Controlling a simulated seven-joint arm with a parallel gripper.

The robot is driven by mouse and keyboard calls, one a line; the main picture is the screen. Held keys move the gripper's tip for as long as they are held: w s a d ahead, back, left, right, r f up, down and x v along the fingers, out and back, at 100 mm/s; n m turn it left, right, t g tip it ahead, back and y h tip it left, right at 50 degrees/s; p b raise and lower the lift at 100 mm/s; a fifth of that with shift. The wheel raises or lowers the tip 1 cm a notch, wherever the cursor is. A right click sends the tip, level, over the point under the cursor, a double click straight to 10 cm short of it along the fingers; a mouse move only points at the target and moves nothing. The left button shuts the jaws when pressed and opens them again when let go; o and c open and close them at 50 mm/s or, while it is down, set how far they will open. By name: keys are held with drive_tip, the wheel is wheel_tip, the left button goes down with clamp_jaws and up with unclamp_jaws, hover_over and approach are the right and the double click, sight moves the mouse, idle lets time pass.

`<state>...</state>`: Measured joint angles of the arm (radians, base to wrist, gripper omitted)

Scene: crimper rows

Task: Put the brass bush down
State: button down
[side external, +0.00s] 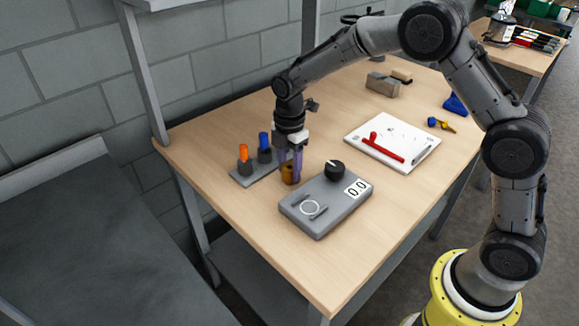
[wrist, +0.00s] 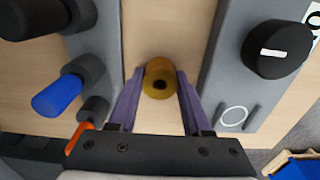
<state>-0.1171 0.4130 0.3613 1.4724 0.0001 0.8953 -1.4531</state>
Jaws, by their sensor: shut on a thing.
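The bush is low over the wooden table, between the grey rack and the grey box. I cannot tell whether its underside touches the wood. The fingers hide part of it in the side view.
A grey rack (side external: 243,181) with orange and blue handles stands close on the left. A grey box (side external: 318,221) with a black knob (side external: 334,170) and number display is close on the right. A white board (side external: 408,135) with a red tool lies further back. Bare table lies in front.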

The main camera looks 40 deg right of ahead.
drive_tip(key=shift+f, duration=0.1)
drive_tip(key=shift+c, duration=1.7)
unclamp_jaws()
wheel_tip(320, 180, up, 12)
drive_tip(key=f, duration=0.1)
drive_tip(key=s+d+r+m+t, duration=0.1)
drive_tip(key=s+d+r+m, duration=0.1)
drive_tip(key=s+r+m, duration=0.35)
drive_tip(key=s+d+m+t, duration=0.1)
drive_tip(key=s+m, duration=0.5)
drive_tip(key=s, duration=0.6)
drive_tip(key=s+d+m+t, duration=0.2)
drive_tip(key=s+m, duration=0.4)
drive_tip(key=s, duration=0.6)
drive_tip(key=shift+s+d+r+t, duration=0.25)
drive_tip(key=shift+s+r+t, duration=0.1)
drive_tip(key=shift+t, duration=0.45)
